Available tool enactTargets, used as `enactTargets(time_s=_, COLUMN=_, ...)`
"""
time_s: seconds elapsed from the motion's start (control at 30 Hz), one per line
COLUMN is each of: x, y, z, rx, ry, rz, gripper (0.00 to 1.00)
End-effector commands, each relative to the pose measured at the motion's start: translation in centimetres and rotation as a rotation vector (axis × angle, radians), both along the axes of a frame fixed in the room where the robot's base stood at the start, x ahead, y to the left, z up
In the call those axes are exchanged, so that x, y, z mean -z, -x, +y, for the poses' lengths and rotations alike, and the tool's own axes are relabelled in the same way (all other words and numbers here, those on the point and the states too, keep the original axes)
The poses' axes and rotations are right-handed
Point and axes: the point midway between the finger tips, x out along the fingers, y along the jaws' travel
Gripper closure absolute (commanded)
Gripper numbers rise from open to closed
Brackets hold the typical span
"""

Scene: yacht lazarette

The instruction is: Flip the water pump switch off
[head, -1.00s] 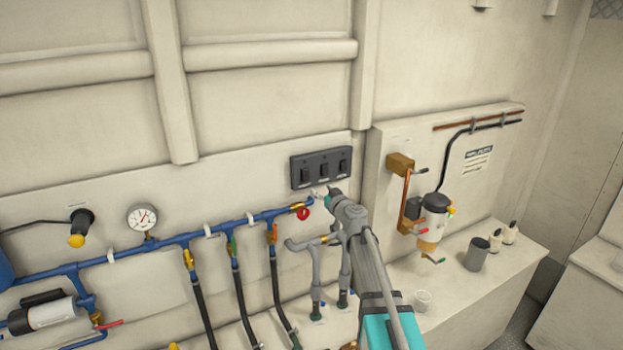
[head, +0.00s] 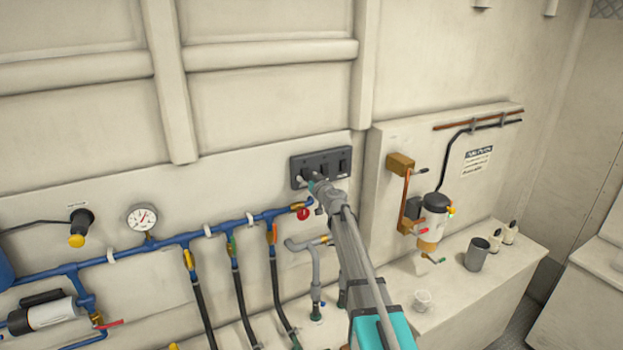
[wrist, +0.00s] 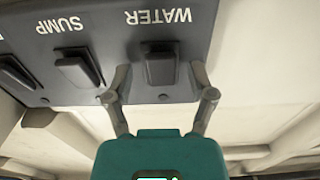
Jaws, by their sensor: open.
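A dark switch panel (head: 322,157) with three rocker switches is fixed to the wall in the head view. In the wrist view its lettering is upside down. The water switch (wrist: 160,68), a black rocker under the word WATER, sits between my gripper's fingertips. My gripper (wrist: 160,76) is open, with one finger on each side of that switch; whether either finger touches it I cannot tell. In the head view my gripper (head: 312,180) is at the left, lower part of the panel and hides part of the water switch.
The sump switch (wrist: 78,68) is close beside one finger, with a third switch (wrist: 14,72) beyond. A filter unit (head: 433,218) stands at right. The wall above is clear.

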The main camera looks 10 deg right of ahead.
Motion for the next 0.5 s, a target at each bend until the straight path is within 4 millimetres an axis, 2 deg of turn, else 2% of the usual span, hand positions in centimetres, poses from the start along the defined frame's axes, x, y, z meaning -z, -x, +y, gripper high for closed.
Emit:
enactTargets(time_s=0.17, x=0.0, y=0.03, z=0.0, rx=0.0, ry=0.0, rz=0.0, gripper=0.29)
enactTargets(time_s=0.5, x=0.0, y=0.03, z=-0.04, rx=0.0, ry=0.0, rz=0.0, gripper=0.92)
